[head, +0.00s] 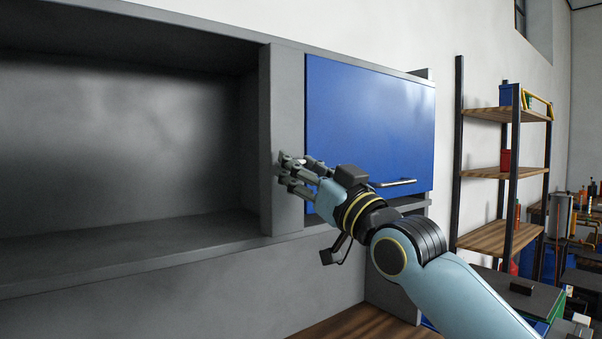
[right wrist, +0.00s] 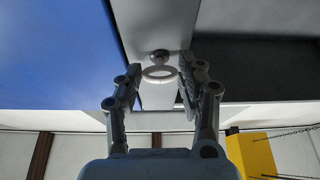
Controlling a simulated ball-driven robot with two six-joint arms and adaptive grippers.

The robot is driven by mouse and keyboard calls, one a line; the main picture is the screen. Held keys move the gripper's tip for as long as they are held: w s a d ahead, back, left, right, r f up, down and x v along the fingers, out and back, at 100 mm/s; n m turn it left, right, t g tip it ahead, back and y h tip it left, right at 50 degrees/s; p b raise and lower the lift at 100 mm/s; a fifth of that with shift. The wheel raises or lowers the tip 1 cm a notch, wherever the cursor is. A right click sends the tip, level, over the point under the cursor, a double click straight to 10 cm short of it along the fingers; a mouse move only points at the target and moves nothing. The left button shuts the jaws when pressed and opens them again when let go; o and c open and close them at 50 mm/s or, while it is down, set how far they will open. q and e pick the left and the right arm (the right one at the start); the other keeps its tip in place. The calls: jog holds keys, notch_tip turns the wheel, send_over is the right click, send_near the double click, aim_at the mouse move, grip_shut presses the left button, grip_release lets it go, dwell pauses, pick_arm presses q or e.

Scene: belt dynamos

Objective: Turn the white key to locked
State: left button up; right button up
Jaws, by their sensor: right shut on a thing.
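The white key (right wrist: 159,73) shows in the right wrist view as a ring-shaped bow on a round metal lock, set in the grey upright post (right wrist: 158,25). My right gripper (right wrist: 161,77) has a finger on each side of the ring and is shut on it. In the head view my right gripper (head: 285,171) is at the grey post (head: 283,205), just left of the blue door; its fingers mostly hide the key there. I cannot tell from the ring whether the lock is locked. My left gripper is not in view.
The blue door (head: 365,120) with a metal handle (head: 393,183) is shut, right of the post. An open, empty grey compartment (head: 120,140) lies to the left. A wooden shelf rack (head: 505,172) stands further right.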

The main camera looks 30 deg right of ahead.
jog(key=shift+d+r+n+g+y+b, duration=0.15)
jog(key=shift+n+g+y+b, duration=0.85)
jog(key=shift+n+b, duration=1.8)
jog(key=shift+d+r+n+g+y+b, duration=0.1)
jog(key=shift+n+g+y+b, duration=0.9)
jog(key=shift+n, duration=3.4)
jog(key=shift+d+r+n+g+y+b, duration=0.15)
jog(key=shift+n+g+y+b, duration=0.55)
jog(key=shift+n+g+b, duration=1.95)
jog(key=shift+f+n+t+p, duration=0.1)
jog(key=shift+n+t+p, duration=0.65)
jog(key=shift+n+t, duration=0.4)
jog(key=o, duration=1.2)
jog(key=shift+c, duration=0.2)
